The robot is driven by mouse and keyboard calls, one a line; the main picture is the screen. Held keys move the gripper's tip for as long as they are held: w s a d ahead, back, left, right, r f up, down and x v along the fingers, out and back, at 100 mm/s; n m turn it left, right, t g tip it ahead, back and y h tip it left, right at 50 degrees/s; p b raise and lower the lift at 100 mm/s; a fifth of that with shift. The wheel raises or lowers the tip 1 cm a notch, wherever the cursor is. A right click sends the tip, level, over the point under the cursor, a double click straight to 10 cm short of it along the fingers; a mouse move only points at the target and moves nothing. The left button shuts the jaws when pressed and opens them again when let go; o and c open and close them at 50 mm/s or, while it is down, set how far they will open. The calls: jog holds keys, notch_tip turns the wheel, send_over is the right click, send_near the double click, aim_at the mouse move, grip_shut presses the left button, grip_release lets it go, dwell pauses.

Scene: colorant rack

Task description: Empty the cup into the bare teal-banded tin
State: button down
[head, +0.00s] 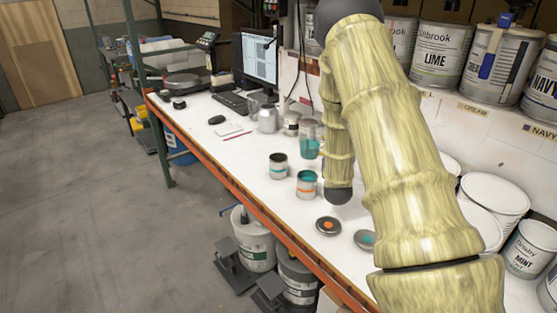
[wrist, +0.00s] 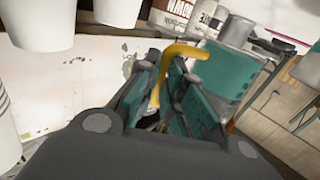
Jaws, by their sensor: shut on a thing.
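The cup (head: 309,140), see-through with teal in its lower part, shows just left of my arm in the head view. In the wrist view the teal cup (wrist: 222,68) is beyond my fingers. My gripper (wrist: 168,88) is shut on its yellow handle (wrist: 188,50). My arm hides the gripper in the head view. The teal-banded tin (head: 278,167) stands upright, open and dark inside, left of and nearer than the cup. I cannot tell whether the cup is tilted.
Two small lids lie on the white bench, one orange-dotted (head: 328,226) and one teal-dotted (head: 365,239). A grey pitcher (head: 267,119) and a small can (head: 291,123) stand behind. Large paint cans line the right side. The orange bench edge (head: 235,188) runs along the left.

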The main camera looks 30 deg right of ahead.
aim_at(315, 138)
jog(key=shift+r, duration=0.15)
jog(key=shift+w+a+r+n+t+p, duration=0.35)
jog(key=shift+a+r+n, duration=0.35)
jog(key=shift+n, duration=0.5)
jog(key=shift+w+a+r+n+t+p, duration=0.3)
jog(key=shift+a+r+n, duration=0.25)
jog(key=shift+a+n, duration=0.5)
jog(key=shift+w+a+r+n+t+p, duration=0.35)
jog(key=shift+a+r+n, duration=0.25)
jog(key=shift+n, duration=0.75)
jog(key=shift+a+r+n, duration=0.2)
jog(key=shift+r+n, duration=0.15)
jog(key=shift+n, duration=0.05)
jog(key=shift+w+a+r+n+p, duration=0.1)
jog(key=shift+w+a+n+p, duration=0.3)
jog(key=shift+n, duration=0.5)
jog(key=shift+a+r+n+t+p, duration=0.4)
jog(key=shift+r+n+t+p, duration=0.2)
jog(key=shift+r+n+p, duration=0.3)
jog(key=shift+w+a+n, duration=0.25)
jog(key=shift+a+n, duration=0.2)
jog(key=shift+n, duration=0.55)
dwell(1.0)
